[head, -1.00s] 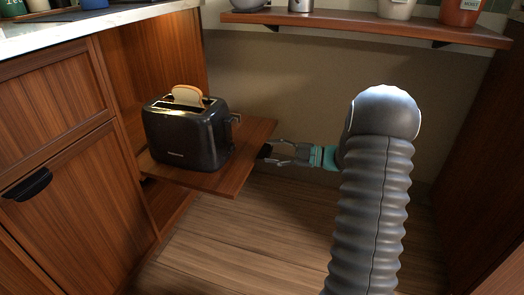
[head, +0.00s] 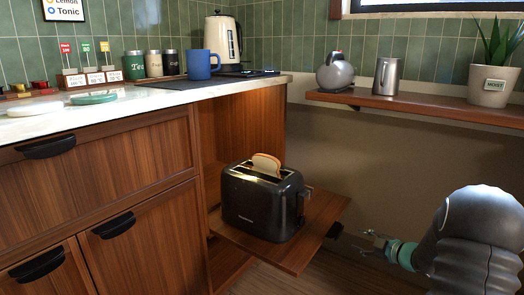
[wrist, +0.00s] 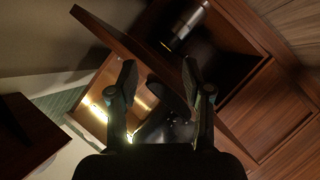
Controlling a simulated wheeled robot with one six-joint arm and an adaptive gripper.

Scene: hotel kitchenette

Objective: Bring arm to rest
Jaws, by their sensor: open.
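My gripper (head: 366,240) is at the right in the head view, just right of the pull-out shelf (head: 318,212), apart from it. Its two fingers are open and nothing is between them. It also shows in the wrist view (wrist: 159,82) with the fingers spread. The shelf's black handle (head: 335,230) is at its right edge, a short gap from the fingertips. A black toaster (head: 262,203) stands on the shelf with a slice of bread (head: 266,165) sticking out of its top.
A counter (head: 150,108) at the left holds a blue mug (head: 199,65), a cream kettle (head: 222,38) and several canisters. A wall shelf (head: 420,106) above my arm holds a grey kettle (head: 335,75), a metal pitcher (head: 386,76) and a potted plant (head: 490,88). Floor shows below the pull-out shelf.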

